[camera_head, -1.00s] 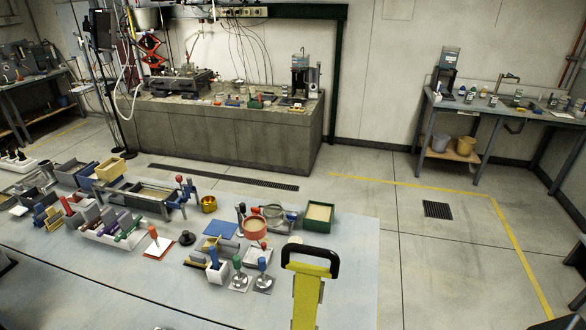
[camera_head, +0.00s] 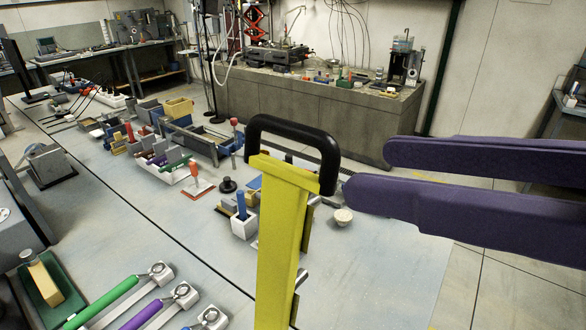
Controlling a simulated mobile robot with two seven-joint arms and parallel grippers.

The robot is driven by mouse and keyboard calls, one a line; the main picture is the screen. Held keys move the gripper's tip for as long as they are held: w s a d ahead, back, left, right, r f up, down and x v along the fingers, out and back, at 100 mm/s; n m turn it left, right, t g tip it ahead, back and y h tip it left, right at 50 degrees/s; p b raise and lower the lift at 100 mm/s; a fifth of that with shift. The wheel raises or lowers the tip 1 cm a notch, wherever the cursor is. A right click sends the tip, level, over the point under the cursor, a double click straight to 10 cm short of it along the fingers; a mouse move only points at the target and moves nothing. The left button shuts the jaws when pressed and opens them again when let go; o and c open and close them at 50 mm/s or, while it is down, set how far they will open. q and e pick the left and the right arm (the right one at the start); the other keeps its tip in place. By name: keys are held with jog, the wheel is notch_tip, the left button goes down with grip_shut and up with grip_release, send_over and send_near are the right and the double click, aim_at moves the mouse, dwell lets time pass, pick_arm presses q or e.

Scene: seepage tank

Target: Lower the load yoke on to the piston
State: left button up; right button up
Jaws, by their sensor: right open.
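A tall yellow upright bar (camera_head: 283,240) with a thick black loop handle (camera_head: 295,130) on top stands in the near middle. It may be the load yoke, but I cannot tell for sure. My right gripper (camera_head: 368,170) comes in from the right with two thick purple fingers. They are spread apart with nothing between them. Its fingertips are to the right of the black handle, and the picture shows a gap between them. I cannot make out the piston. The foot of the yellow bar is below the picture. My left gripper is not in view.
A pale blue table (camera_head: 150,215) holds trays and several small tools. Green- and purple-handled tools (camera_head: 110,302) lie front left. A grey bench (camera_head: 300,110) stands against the back wall. The table's right part is fairly clear.

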aim_at(318, 139)
jog(key=f+y+b, duration=0.1)
jog(key=b, duration=0.1)
jog(key=w+d+t+y+b, duration=0.1)
jog(key=b, duration=0.2)
jog(key=shift+f+y, duration=0.3)
jog(key=shift+f, duration=0.1)
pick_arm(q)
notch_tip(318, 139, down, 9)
pick_arm(e)
jog(key=shift+d+r, duration=0.1)
jog(key=shift+r, duration=0.15)
jog(key=p+x, duration=0.1)
jog(key=x, duration=0.1)
jog(key=p+x, duration=0.2)
jog(key=x, duration=0.1)
jog(key=r+p+x, duration=0.1)
jog(key=x, duration=0.2)
jog(key=shift+w+p, duration=0.25)
jog(key=shift+p, duration=0.15)
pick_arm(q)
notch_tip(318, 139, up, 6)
pick_arm(e)
jog(key=shift+x, duration=0.85)
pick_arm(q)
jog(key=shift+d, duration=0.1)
pick_arm(e)
jog(key=shift+s+f, duration=0.1)
jog(key=shift+f, duration=0.05)
grip_shut()
